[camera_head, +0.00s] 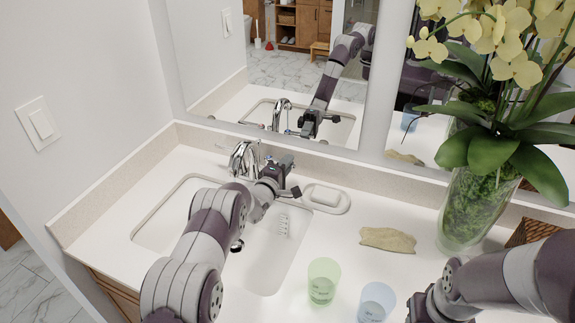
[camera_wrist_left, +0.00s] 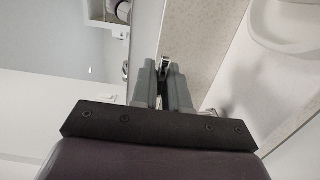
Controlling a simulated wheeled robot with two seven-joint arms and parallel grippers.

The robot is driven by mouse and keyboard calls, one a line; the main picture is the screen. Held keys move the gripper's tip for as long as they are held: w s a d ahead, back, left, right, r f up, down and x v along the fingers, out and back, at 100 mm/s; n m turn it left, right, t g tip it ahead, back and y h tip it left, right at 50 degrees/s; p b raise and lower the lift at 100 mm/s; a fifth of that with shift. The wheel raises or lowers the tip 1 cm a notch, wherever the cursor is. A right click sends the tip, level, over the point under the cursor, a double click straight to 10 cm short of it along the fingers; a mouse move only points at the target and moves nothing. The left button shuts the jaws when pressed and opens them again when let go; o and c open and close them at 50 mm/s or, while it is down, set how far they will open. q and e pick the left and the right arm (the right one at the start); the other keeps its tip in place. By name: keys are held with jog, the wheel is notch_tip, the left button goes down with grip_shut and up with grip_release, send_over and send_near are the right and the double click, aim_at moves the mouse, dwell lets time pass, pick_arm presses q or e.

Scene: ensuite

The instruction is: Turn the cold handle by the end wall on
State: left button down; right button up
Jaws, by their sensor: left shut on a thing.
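A chrome faucet (camera_head: 243,157) stands behind the sink at the back of the counter, near the end wall. My left gripper (camera_head: 268,165) is at the faucet's right side, where the handle is mostly hidden by the fingers. In the left wrist view my left gripper's fingers (camera_wrist_left: 164,75) are close together, with a small chrome handle part (camera_wrist_left: 165,62) at their tips. The fingers are shut on this handle. Its exact angle is hard to tell. No water stream can be made out. My right gripper (camera_head: 428,305) is low at the right, its fingers not clear.
The white sink (camera_head: 262,265) lies below my left arm. A mirror (camera_head: 215,60) rises behind the faucet.

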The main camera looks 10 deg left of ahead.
pick_arm(q)
jog(key=m+h, duration=0.1)
jog(key=s+m+g+h+b, duration=0.1)
jog(key=shift+a+f+h+b, duration=0.15)
jog(key=shift+a+h+b, duration=0.15)
jog(key=shift+a+h, duration=0.1)
jog(key=m+h, duration=0.1)
jog(key=s+g+h, duration=0.1)
jog(key=shift+a+r+m+g+h+b, duration=0.1)
jog(key=shift+r+m+g+h+b, duration=0.1)
jog(key=shift+m+g+h+b, duration=0.15)
jog(key=c, duration=1.2)
grip_release()
